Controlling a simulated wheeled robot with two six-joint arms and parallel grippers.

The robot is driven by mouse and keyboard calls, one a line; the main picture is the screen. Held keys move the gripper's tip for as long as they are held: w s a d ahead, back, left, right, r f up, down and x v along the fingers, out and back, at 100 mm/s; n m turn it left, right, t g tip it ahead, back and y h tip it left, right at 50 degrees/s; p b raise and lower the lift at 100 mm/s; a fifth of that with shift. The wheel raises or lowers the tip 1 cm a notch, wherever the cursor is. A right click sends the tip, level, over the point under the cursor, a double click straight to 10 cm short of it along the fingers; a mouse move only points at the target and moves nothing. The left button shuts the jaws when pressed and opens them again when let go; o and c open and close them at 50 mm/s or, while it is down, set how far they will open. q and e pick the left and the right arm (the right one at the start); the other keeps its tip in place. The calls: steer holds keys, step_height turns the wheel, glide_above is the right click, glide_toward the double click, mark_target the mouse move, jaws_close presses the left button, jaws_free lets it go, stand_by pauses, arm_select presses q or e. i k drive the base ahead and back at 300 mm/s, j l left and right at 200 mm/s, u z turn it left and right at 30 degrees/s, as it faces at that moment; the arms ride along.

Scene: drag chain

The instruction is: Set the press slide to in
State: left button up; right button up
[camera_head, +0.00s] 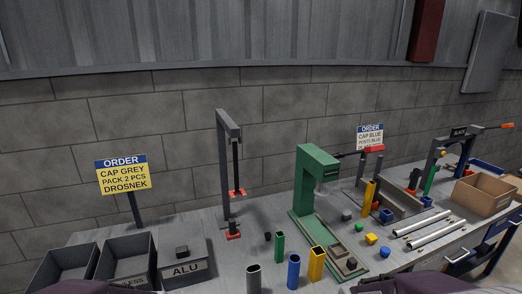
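The green press (312,180) stands upright near the middle of the workbench, with a tall column and a head that overhangs to the right. Its low green base (303,229) runs toward the front right. A dark slide plate (340,263) with a small knob-like part lies at the front end of that base, out in front of the head. A yellow square tube and a blue tube stand close to its left. Neither gripper shows; only dark parts of my own arms show at the bottom edge.
Green (279,246), blue (293,271), yellow (316,263) and grey (253,278) tubes stand in front of the press. Small blocks (371,239) lie to its right. Grey bins (127,258) stand at left, a cardboard box (484,195) at right.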

mark_target(337, 252)
steer(key=i+l, duration=0.2)
steer(key=l, duration=0.15)
steer(key=i+l, duration=0.25)
steer(key=l, duration=0.15)
steer(key=i+l, duration=0.2)
steer(key=l, duration=0.15)
steer(key=z, duration=0.05)
